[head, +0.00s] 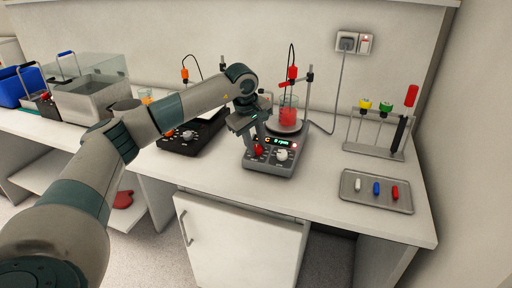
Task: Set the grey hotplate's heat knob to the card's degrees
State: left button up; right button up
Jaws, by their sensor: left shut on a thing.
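The grey hotplate (272,170) stands near the bench front, with a beaker of red liquid (288,112) on its round plate. Its lit front panel has a small display (283,142) that seems to read 0 rpm, a white knob (282,155) on the right and a red heat knob (258,151) on the left. My left gripper (257,147) points down and is shut on the red knob, partly hiding it and the left of the display. The knob's setting cannot be read. I cannot make out a card. My right gripper is out of view.
A black hotplate (177,146) stands to the left, partly behind my left arm. On the right are a metal tray (377,203) with stir bars and a rack (374,150). A stand and a cable rise behind the grey hotplate.

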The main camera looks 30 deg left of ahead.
pick_arm(q)
jog(key=shift+m, duration=1)
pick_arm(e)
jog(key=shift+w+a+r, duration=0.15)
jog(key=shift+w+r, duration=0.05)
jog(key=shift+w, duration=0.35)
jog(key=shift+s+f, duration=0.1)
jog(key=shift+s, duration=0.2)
pick_arm(q)
jog(key=o, duration=1.1)
jog(key=shift+c, duration=0.2)
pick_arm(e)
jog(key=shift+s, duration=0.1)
pick_arm(q)
jog(key=shift+r, duration=0.1)
jog(key=shift+s+r+b, duration=0.15)
jog(key=shift+r+b, duration=0.2)
jog(key=shift+r, duration=0.2)
jog(key=b+v, duration=0.2)
jog(key=v, duration=1.4)
jog(key=shift+d, duration=0.2)
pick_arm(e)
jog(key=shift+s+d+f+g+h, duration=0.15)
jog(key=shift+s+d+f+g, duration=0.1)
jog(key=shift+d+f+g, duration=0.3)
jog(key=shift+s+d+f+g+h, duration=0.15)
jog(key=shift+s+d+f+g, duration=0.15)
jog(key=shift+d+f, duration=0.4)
